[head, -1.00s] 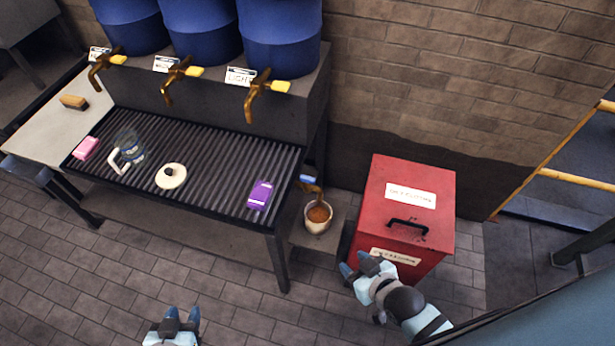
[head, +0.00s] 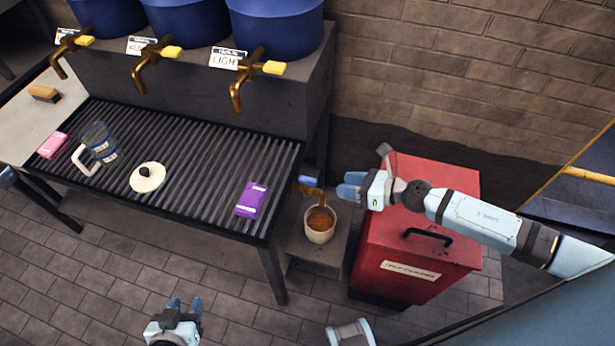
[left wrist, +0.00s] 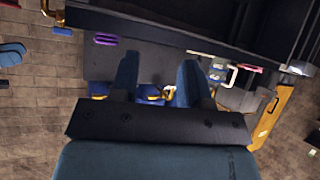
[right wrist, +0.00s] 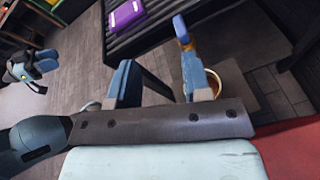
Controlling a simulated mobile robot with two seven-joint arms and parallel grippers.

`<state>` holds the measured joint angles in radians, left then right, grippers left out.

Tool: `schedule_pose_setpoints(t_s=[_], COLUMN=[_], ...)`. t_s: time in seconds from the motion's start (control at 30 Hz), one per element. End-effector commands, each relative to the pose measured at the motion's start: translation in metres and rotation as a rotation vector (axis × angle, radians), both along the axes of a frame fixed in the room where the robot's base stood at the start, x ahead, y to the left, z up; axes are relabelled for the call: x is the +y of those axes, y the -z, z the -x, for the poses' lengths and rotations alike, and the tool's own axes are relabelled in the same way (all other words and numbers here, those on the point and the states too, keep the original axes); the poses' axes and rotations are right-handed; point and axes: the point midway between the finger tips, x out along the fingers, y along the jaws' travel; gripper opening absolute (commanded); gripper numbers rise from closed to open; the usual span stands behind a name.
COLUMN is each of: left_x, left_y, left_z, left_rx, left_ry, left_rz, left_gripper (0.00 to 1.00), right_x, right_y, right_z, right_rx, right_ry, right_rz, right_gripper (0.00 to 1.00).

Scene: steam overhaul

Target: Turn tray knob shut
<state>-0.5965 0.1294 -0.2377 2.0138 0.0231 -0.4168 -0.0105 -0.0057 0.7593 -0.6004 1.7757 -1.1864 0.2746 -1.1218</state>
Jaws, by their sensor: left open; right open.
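The tray knob (head: 307,180) is a small blue handle on the brass drain spout (head: 314,191) at the right end of the ribbed tray (head: 215,150). A white cup (head: 320,236) with brown liquid stands below the spout. My right gripper (head: 346,187) is open and empty, just right of the knob and apart from it in the head view. In the right wrist view the right gripper (right wrist: 155,78) has its fingers spread, and one finger partly hides the spout and cup. My left gripper (head: 185,305) is open and empty, low in front of the tray.
On the tray are a purple block (head: 251,199), a white lid (head: 148,178), a glass jug (head: 98,145) and a pink block (head: 53,145). Blue barrels with brass taps (head: 246,75) stand behind. A red box (head: 395,255) stands right of the cup, under my right arm.

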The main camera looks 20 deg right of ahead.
Motion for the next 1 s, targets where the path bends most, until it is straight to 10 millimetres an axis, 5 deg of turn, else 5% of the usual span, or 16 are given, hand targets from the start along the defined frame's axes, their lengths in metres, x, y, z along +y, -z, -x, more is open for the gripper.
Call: schedule_pose_setpoints(t_s=[0.1, 0.27, 0.8, 1.0], left_x=[0.000, 0.000, 0.004, 0.004], left_y=[0.012, 0.013, 0.005, 0.006], left_z=[0.001, 0.008, 0.007, 0.007], left_rx=[0.003, 0.016, 0.003, 0.004], left_ry=[0.000, 0.000, 0.001, 0.001], left_rz=[0.001, 0.001, -0.009, -0.009], left_gripper=[0.43, 0.43, 0.43, 0.43], right_x=[-0.019, -0.017, 0.060, 0.075], right_y=[0.015, 0.018, 0.057, 0.066], right_z=[-0.008, -0.014, -0.072, -0.084], right_rx=[-0.118, -0.155, -0.152, -0.150], right_ry=[-0.113, -0.149, -0.143, -0.142], right_rz=[0.193, 0.253, 0.245, 0.245], right_gripper=[0.45, 0.45, 0.45, 0.45])
